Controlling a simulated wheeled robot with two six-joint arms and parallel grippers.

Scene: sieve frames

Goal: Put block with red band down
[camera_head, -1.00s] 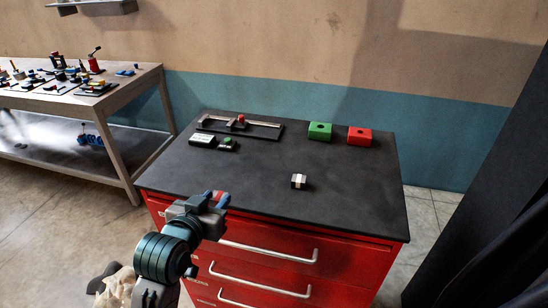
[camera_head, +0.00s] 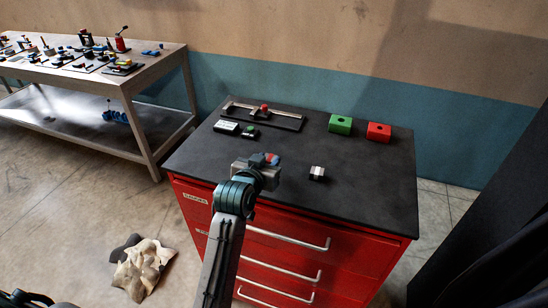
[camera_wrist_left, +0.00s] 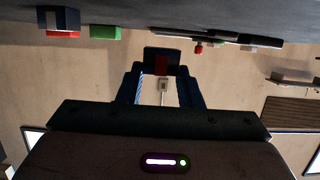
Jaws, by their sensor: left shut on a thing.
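My left gripper (camera_head: 264,163) is shut on the block with red band (camera_head: 271,159), over the front left part of the dark cabinet top (camera_head: 360,205). In the left wrist view the block (camera_wrist_left: 162,62) shows its red band between dark ends, held between the fingertips (camera_wrist_left: 162,82). Whether it touches the top is hard to tell. A second block, dark with a white band (camera_head: 317,173), stands on the top to the right of the gripper. My right gripper is not in view.
A green box (camera_head: 340,125) and a red box (camera_head: 378,132) stand at the back right. A rail fixture (camera_head: 285,121), a white box (camera_head: 227,127) and a small green-topped piece (camera_head: 249,132) lie at the back left. The front right of the top is clear.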

